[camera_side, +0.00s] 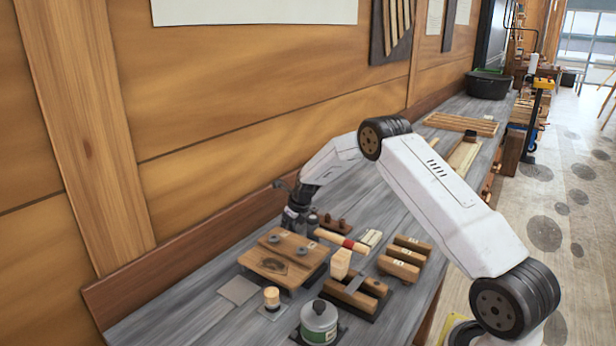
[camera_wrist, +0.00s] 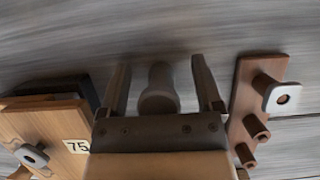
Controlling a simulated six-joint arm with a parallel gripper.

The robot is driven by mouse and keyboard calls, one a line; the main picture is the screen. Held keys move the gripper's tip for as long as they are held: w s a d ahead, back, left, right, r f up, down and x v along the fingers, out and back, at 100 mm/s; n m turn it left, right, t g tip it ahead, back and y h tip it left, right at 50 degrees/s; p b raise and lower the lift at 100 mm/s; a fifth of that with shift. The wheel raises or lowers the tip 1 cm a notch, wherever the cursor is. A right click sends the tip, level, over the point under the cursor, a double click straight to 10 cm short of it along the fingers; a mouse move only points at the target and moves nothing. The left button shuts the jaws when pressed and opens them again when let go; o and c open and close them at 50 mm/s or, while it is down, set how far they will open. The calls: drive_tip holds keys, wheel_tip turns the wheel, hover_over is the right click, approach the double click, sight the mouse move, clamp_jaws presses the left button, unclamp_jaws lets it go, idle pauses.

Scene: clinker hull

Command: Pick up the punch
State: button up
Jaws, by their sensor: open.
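My gripper (camera_wrist: 163,88) is open, its two dark fingers pointing away over the grey bench. A dull grey-brown, round-topped piece (camera_wrist: 159,90), which may be the punch, shows between the fingers with a gap on each side. I cannot tell whether it is touching the bench. In the side view my gripper (camera_side: 296,218) is low over the bench near the wall, beside the wooden board. The punch cannot be made out there, as the gripper covers that spot.
A brown peg rack (camera_wrist: 252,115) is close to the right finger; it also shows in the side view (camera_side: 336,224). A wooden board marked 75 (camera_wrist: 50,128) lies left. A mallet (camera_side: 342,240), wooden blocks (camera_side: 404,258) and a green-grey canister (camera_side: 318,322) stand nearer the front.

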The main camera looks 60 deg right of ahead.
idle(0.4)
clamp_jaws()
drive_tip(key=shift+r, duration=0.1)
drive_tip(key=shift+r, duration=0.7)
drive_tip(key=s+a+r, duration=0.2)
drive_tip(key=s+r, duration=0.3)
drive_tip(key=s, duration=0.1)
drive_tip(key=s+a+r, duration=0.2)
drive_tip(key=s+r, duration=0.4)
drive_tip(key=s, duration=0.1)
drive_tip(key=shift+a+r, duration=0.25)
drive_tip(key=shift+a, duration=0.1)
drive_tip(key=shift+a, duration=0.1)
